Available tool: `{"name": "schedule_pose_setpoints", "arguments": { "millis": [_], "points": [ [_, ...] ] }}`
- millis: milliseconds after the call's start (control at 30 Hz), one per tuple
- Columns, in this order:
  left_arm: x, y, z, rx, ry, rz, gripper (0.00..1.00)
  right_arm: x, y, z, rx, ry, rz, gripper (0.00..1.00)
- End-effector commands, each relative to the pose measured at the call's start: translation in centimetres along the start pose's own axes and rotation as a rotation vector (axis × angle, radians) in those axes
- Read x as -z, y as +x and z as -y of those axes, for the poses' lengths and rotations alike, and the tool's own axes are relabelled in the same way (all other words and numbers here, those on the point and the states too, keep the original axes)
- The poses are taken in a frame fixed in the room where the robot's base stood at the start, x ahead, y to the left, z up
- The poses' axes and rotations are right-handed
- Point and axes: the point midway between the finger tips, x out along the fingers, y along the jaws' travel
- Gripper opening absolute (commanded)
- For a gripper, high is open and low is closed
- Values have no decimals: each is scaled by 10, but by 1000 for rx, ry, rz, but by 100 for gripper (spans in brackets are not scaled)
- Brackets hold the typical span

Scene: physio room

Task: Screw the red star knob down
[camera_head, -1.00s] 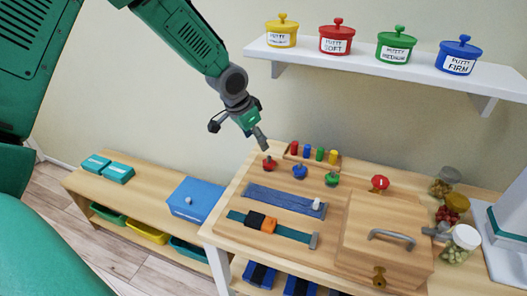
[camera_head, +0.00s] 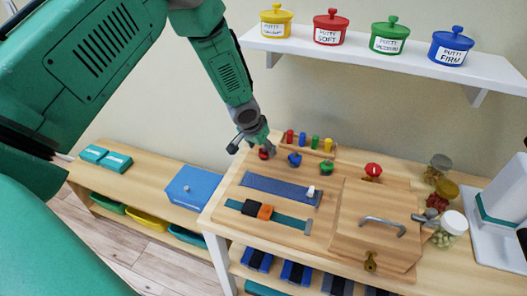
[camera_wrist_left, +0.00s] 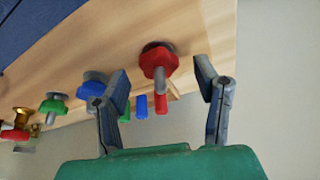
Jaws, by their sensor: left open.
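The red star knob (camera_head: 264,153) sits on its bolt at the back left of the wooden board (camera_head: 232,213). In the left wrist view the red star knob (camera_wrist_left: 158,62) shows ahead of the fingers, with a grey stud under it. My left gripper (camera_head: 258,148) is right above and behind the knob in the head view. In the left wrist view the left gripper (camera_wrist_left: 165,85) is open, its two fingers apart, with the knob just beyond the gap. I cannot tell whether a finger touches it. My right gripper is not in view.
A blue star knob (camera_head: 295,160) and a green one (camera_head: 327,167) stand to the right. Coloured pegs (camera_head: 309,141) stand behind. A wooden box with a grey handle (camera_head: 382,225) is at the right. A shelf (camera_head: 390,62) with putty tubs hangs above.

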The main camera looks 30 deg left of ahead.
Motion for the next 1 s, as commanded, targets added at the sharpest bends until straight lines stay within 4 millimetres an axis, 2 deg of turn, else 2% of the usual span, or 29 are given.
{"name": "schedule_pose_setpoints", "arguments": {
  "millis": [100, 200, 533, 567, 600, 700, 1000],
  "points": [
    [0, 16, 0, -1, -1, 0, 56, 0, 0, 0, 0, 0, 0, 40],
    [0, 24, 1, -1, 0, 0, 56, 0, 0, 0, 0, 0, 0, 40],
    [0, 27, 1, -1, -1, -1, 56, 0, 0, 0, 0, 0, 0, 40],
    [0, 27, 1, -1, -1, -1, 53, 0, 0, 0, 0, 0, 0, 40],
    [0, 27, 1, -1, -1, -1, 39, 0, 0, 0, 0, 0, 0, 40],
    [0, 27, 2, -1, -1, 0, 6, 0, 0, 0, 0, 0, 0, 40],
    [1, 27, 2, -7, 12, -1, 7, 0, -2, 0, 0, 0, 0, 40]
  ]
}}
